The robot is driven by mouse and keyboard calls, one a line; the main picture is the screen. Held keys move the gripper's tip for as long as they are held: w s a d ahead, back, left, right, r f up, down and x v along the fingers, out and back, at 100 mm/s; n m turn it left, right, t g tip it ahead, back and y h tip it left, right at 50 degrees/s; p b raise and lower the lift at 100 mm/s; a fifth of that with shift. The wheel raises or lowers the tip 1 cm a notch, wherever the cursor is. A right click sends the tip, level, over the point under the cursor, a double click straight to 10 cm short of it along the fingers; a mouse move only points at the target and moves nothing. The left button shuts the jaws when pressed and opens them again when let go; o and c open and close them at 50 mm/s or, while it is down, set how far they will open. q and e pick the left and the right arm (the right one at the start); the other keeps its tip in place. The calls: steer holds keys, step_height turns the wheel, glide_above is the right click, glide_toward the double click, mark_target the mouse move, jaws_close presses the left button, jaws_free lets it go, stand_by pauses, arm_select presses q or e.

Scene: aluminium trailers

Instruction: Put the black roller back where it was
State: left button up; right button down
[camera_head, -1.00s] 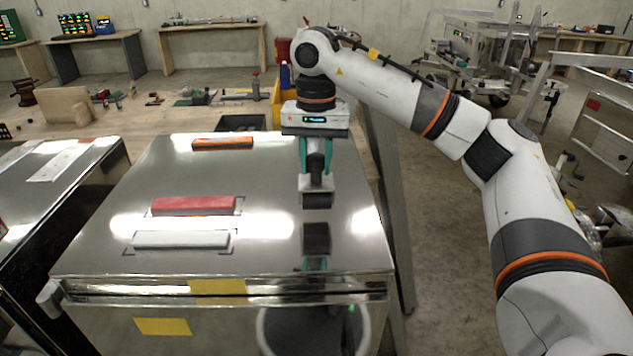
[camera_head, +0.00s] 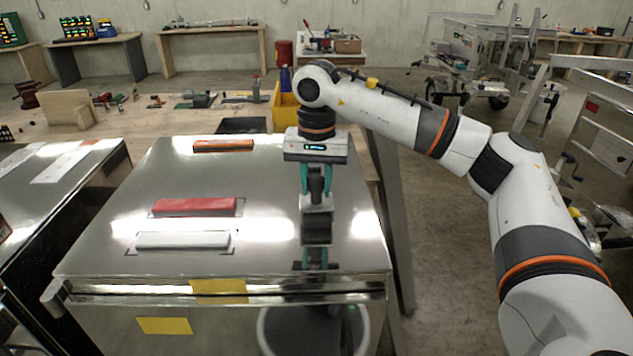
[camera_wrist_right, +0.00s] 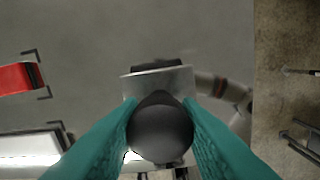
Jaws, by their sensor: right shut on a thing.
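My right gripper (camera_head: 316,182) is shut on the handle of the black roller (camera_head: 317,216) over the right side of the shiny metal cabinet top (camera_head: 270,180). The roller is upright, its dark lower part meeting its reflection, so it is at or very near the surface; exact contact I cannot tell. In the right wrist view the round black handle end (camera_wrist_right: 160,132) sits between the teal fingers, with a metal plate behind it. Any mark beneath the roller is hidden. My left gripper is not in view.
A red block (camera_head: 194,207), a white block (camera_head: 182,240) and an orange block (camera_head: 223,145) lie on the top, left of the roller. Dark corner marks frame the red and white ones. The cabinet's right edge is close by.

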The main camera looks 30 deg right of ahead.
steer(key=c, duration=1.3)
jaws_free()
steer(key=shift+s+f, duration=0.15)
steer(key=shift+f, duration=0.3)
steer(key=shift+o, duration=1.2)
steer(key=shift+w+f, duration=0.1)
steer(key=shift+w, duration=0.1)
steer(key=shift+w+d, duration=0.15)
steer(key=shift+w, duration=0.05)
steer(key=shift+s+r+p, duration=0.15)
steer(key=shift+r+p, duration=0.15)
steer(key=shift+r, duration=0.25)
steer(key=shift+r+p, duration=0.45)
steer(key=shift+r, duration=0.15)
step_height(320, 180, up, 5)
steer(key=shift+f+b, duration=0.2)
steer(key=shift+b, duration=0.8)
step_height(320, 180, up, 7)
steer(key=p, duration=0.1)
steer(key=shift+f, duration=0.15)
